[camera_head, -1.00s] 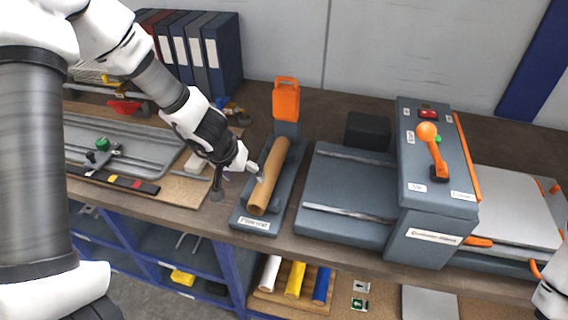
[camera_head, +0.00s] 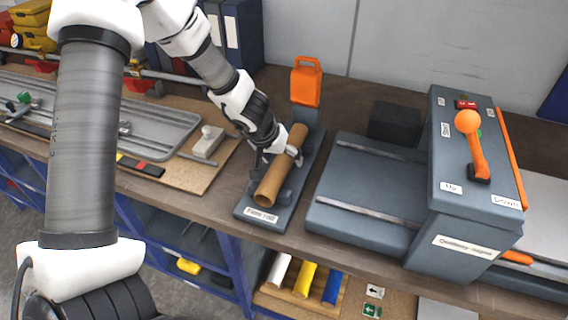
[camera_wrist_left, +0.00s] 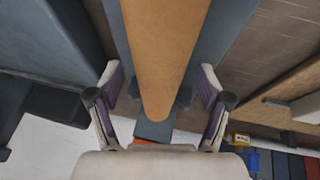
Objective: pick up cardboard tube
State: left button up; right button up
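The brown cardboard tube (camera_head: 280,167) lies in a grey holder (camera_head: 262,216) with a label at its front, on the workbench. My left gripper (camera_head: 284,156) is over the tube near its middle, with fingers on either side. In the left wrist view the tube (camera_wrist_left: 164,50) runs between the two fingers of the left gripper (camera_wrist_left: 160,78). A gap shows between each finger and the tube, so the gripper is open. My right gripper is not in view.
An orange handle (camera_head: 306,82) rises behind the holder. A large grey machine (camera_head: 470,185) with an orange lever stands to the right. A wooden board with a grey block (camera_head: 208,143) lies to the left. Blue binders (camera_head: 243,30) stand at the back.

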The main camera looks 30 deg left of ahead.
pick_arm(q)
jog(key=shift+s, duration=0.1)
jog(key=c, duration=1.2)
jog(key=shift+r, duration=0.1)
